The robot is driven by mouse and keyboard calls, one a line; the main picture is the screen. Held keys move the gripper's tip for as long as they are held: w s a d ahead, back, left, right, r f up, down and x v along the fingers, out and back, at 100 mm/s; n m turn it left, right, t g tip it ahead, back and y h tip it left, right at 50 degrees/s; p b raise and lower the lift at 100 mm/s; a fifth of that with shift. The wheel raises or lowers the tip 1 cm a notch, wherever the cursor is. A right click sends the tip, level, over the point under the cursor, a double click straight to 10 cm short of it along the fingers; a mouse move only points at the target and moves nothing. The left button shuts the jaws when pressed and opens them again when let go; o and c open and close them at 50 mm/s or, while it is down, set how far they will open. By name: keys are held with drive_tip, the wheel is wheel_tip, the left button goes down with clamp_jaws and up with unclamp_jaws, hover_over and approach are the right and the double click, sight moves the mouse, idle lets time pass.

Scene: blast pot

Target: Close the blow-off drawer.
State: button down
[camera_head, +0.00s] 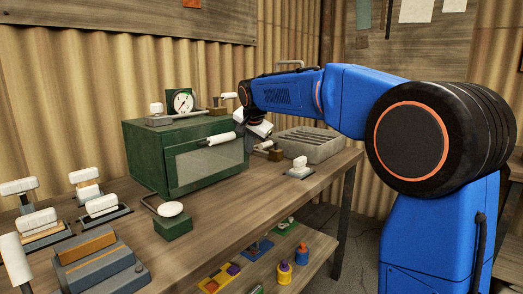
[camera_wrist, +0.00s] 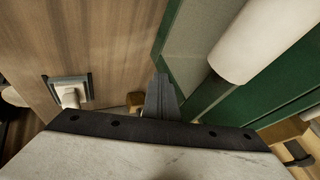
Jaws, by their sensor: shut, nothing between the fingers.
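A green box (camera_head: 150,155) stands on the workbench, with a pale window panel (camera_head: 205,160) in its front and a white cylindrical handle (camera_head: 221,139) along the panel's top. I cannot tell for sure which part is the blow-off drawer, or how far any drawer stands out. My gripper (camera_head: 250,138) is by the right end of the green box, pointing down. In the wrist view its fingers (camera_wrist: 161,92) are together and empty, left of the white handle (camera_wrist: 255,38) and close to the green front (camera_wrist: 213,85). The gripper partly hides the box's right side.
A slatted grey tray (camera_head: 312,146) stands right of the box. A white-topped switch (camera_head: 299,168) is at the bench's right front. A white knob on a green block (camera_head: 172,222) stands before the box; several white-handled levers (camera_head: 88,190) are at left. Coloured items (camera_head: 285,272) lie on the lower shelf.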

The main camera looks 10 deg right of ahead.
drive_tip(key=shift+w+a, duration=0.45)
drive_tip(key=shift+w, duration=0.25)
drive_tip(key=d+v, duration=0.1)
drive_tip(key=v, duration=1.6)
drive_tip(key=s+d+f+n+g, duration=0.15)
drive_tip(key=s+d+f, duration=0.25)
drive_tip(key=s+f, duration=0.45)
drive_tip(key=s+d+f+n, duration=0.3)
drive_tip(key=s+d+f, duration=0.15)
drive_tip(key=s, duration=0.75)
drive_tip(key=s+d+f+n, duration=0.1)
drive_tip(key=s+f+n, duration=0.1)
drive_tip(key=s+f, duration=0.8)
drive_tip(key=s+d+f+n+g, duration=0.1)
drive_tip(key=s+d+f+n, duration=0.1)
drive_tip(key=s+f, duration=0.9)
drive_tip(key=shift+f+n, duration=0.55)
drive_tip(key=shift+f, duration=0.15)
